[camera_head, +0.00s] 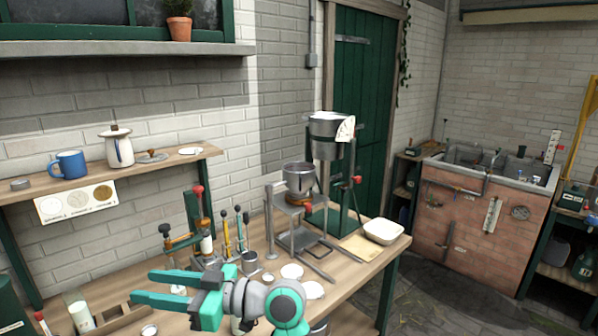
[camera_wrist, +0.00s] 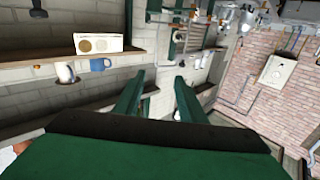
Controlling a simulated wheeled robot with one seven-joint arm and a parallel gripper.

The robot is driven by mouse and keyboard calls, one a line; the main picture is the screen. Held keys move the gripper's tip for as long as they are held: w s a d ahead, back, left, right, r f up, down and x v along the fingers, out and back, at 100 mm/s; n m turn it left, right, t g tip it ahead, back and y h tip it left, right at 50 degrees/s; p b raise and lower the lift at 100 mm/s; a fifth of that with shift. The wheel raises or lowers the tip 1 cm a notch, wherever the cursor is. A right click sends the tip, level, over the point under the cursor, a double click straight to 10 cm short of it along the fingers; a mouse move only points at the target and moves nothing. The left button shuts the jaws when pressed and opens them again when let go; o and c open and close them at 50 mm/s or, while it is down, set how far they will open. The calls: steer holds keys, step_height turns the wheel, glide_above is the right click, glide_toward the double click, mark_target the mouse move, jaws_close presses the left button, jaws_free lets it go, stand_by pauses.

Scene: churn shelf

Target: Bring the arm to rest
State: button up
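My gripper (camera_head: 142,286) is held out over the front of the wooden workbench (camera_head: 345,280), with its two teal fingers pointing left. The fingers are apart, with nothing visible between them. In the wrist view my gripper (camera_wrist: 160,76) also shows two separated green fingers with an empty gap. No object is held. My arm's wrist part hides some of the bench behind it.
A red-knobbed press (camera_head: 198,215) stands close behind my gripper. A wall shelf (camera_head: 130,172) holds a blue mug (camera_head: 69,164) and a white jug (camera_head: 118,150). A cream bowl (camera_head: 384,231) sits at the bench's right end.

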steer(key=w+d+f+m+t, duration=0.1)
steer(key=w+f+m+t, duration=0.2)
steer(key=f+m+t, duration=0.35)
steer(key=s+d+f+m+t+h, duration=0.2)
steer(key=d+f+m+h, duration=0.15)
steer(key=f, duration=0.55)
steer(key=s+d+f+m+t+h, duration=0.25)
steer(key=d+f, duration=0.25)
steer(key=f, duration=0.3)
steer(key=s+d+f+m+t+h, duration=0.2)
steer(key=d+f+m+h, duration=0.2)
steer(key=f, duration=0.5)
steer(key=s+d+f+m+h, duration=0.1)
steer(key=s+d+f+h, duration=0.25)
steer(key=s, duration=0.35)
steer(key=s+d+f+m+h, duration=0.25)
steer(key=s+d, duration=0.25)
steer(key=s, duration=0.3)
steer(key=s+d+r+n+h, duration=0.1)
steer(key=s+d+r, duration=0.1)
steer(key=s, duration=0.6)
steer(key=s+d+r+n+h, duration=0.1)
steer(key=s+d+r+n, duration=0.1)
steer(key=s, duration=0.7)
steer(key=shift+d+r+t, duration=0.15)
steer(key=shift+d+t, duration=0.25)
steer(key=shift+d, duration=0.3)
stand_by(0.9)
